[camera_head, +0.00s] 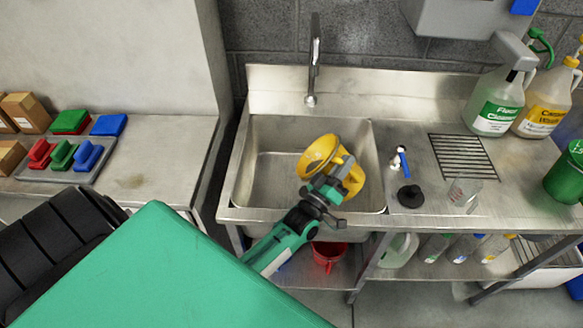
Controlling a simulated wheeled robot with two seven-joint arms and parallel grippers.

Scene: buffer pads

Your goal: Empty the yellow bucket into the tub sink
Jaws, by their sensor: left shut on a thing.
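The yellow bucket (318,154) is over the right part of the tub sink (268,165). It is tilted on its side, with its round mouth toward the left. My left gripper (331,187) is shut on the bucket at its near side, and hides part of it. The bucket's inside is too small to make out, and I see no stream coming from it. The visible sink floor on the left looks bare. My right gripper is not in view.
A faucet (313,62) rises behind the sink. A red bucket (328,255) is below.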

